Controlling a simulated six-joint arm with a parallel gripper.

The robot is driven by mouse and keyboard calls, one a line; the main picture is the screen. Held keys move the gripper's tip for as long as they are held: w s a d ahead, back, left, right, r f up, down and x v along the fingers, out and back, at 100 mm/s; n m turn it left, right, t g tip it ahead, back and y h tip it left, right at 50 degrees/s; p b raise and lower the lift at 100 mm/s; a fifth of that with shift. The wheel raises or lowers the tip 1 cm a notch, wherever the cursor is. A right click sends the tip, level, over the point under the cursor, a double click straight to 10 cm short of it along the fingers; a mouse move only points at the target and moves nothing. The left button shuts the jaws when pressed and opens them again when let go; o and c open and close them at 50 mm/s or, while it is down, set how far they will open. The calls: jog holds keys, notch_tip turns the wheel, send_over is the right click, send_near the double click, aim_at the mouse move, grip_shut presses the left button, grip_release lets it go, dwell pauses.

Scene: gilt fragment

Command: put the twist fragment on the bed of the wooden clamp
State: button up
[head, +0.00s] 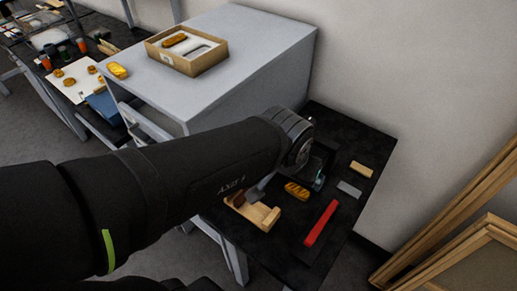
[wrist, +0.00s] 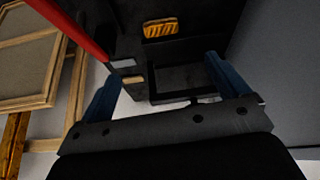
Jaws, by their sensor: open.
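A gold fragment with slanting ridges, which looks like the twist fragment (head: 297,190), lies on the black bench just right of the wooden clamp (head: 262,215). The clamp is pale wood with a dark brown piece at its left, and its visible bed is bare. My arm passes close over the clamp and may hide part of it. In the wrist view the fragment (wrist: 160,28) lies beyond my fingertips, near the top edge. My gripper (wrist: 162,68) is open, with two blue fingers wide apart and nothing between them. In the head view my gripper is mostly hidden.
A red bar (head: 321,222), a grey block (head: 349,188) and a beige block (head: 361,169) lie right of the fragment. A dark tray (wrist: 180,94) stands below my fingers.

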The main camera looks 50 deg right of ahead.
send_over(296, 190)
jog(key=a, duration=0.2)
jog(key=f, duration=1)
jog(key=shift+s, duration=0.25)
jog(key=shift+x, duration=2.7)
jog(key=shift+w+a, duration=0.1)
jog(key=shift+a, duration=0.1)
jog(key=c, duration=1.1)
